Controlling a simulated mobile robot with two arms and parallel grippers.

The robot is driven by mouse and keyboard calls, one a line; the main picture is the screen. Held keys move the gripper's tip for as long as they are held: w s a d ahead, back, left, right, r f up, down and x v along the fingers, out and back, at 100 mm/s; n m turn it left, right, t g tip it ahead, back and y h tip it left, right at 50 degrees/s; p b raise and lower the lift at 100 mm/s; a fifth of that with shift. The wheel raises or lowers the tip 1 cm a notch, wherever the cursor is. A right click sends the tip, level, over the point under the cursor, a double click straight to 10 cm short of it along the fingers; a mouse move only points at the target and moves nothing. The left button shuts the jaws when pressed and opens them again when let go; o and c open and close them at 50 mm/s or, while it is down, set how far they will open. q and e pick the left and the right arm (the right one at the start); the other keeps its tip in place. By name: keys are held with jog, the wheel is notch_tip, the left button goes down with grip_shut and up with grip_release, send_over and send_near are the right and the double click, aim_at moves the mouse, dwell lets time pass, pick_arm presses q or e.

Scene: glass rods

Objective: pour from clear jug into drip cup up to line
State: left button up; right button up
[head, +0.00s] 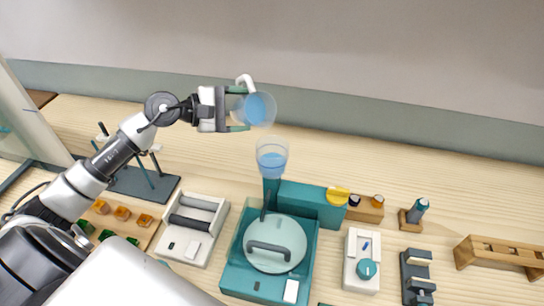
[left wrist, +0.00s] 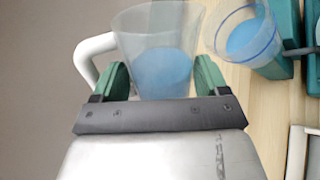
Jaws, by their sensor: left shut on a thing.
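My left gripper (head: 238,108) is shut on the clear jug (head: 262,108), a see-through vessel with a white handle and blue liquid inside. The jug is held in the air, tilted, above and slightly left of the drip cup (head: 272,150). In the left wrist view the jug (left wrist: 158,50) sits between the green fingers of the gripper (left wrist: 160,85). The drip cup, clear with a blue line near its rim, also shows there (left wrist: 246,38) and holds blue liquid. It stands on a teal post of a teal machine. No stream of liquid can be made out. My right gripper is not in view.
The teal machine (head: 232,272) with a round lidded pan (head: 276,262) stands below the cup. A white roller device (head: 191,228) is to its left, a white box with a teal knob (head: 361,275) to its right. A wooden rack (head: 500,254) stands far right. The table behind the cup is clear.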

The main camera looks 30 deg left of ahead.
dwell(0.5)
pick_arm(q)
jog(key=shift+r+b, duration=0.2)
jog(key=shift+b, duration=0.25)
dwell(0.6)
jog(key=shift+d+r+m+b, duration=0.1)
jog(key=shift+r+m+b, duration=0.05)
jog(key=shift+m+b, duration=0.3)
dwell(0.7)
jog(key=shift+r+b, duration=0.15)
jog(key=shift+b, duration=0.3)
jog(key=shift+s, duration=0.1)
dwell(0.6)
jog(key=shift+d+r+m+y+b, duration=0.1)
jog(key=shift+r+m+y+b, duration=0.05)
jog(key=shift+m+y+b, duration=0.25)
dwell(0.7)
